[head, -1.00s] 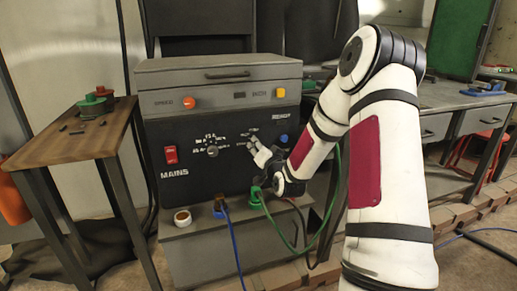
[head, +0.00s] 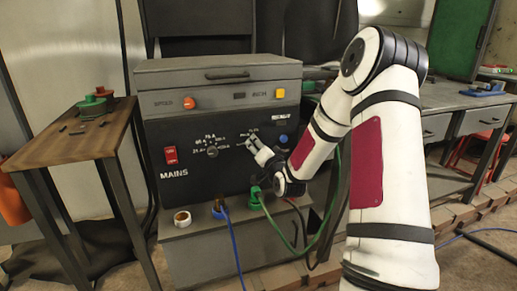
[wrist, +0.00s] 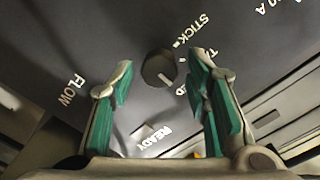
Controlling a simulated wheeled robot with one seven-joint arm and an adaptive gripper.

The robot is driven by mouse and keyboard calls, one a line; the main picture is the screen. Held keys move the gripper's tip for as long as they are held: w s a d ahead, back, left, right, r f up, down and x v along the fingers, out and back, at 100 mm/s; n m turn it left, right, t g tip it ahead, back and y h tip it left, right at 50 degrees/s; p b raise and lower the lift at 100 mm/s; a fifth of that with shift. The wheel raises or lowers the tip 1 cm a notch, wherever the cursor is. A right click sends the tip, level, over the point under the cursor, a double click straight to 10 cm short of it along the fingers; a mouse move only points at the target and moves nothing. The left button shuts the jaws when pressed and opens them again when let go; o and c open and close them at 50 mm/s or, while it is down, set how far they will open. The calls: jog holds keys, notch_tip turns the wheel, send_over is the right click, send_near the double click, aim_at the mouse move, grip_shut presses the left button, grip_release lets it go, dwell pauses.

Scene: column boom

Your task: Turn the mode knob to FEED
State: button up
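The mode knob (wrist: 158,68) is a dark round knob on the dark front panel in the wrist view. Its white pointer line slants to the lower right of the picture, towards a label ending in D that a finger partly covers. STICK and a label starting with T are printed nearby. My gripper (wrist: 160,72) is open, with the knob between its green-padded fingertips in the picture. I cannot tell whether the fingers touch it. In the head view my gripper (head: 257,149) is at the panel's right half and hides the knob.
The machine (head: 215,185) also has a red mains switch (head: 171,155), another knob (head: 212,152), an orange button (head: 190,103) and a blue button (head: 283,138). Blue and green cables leave sockets below. A wooden table (head: 75,145) stands left, a workbench (head: 450,100) right.

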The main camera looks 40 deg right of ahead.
jog(key=v, duration=1.2)
jog(key=shift+a, duration=0.1)
dwell(0.4)
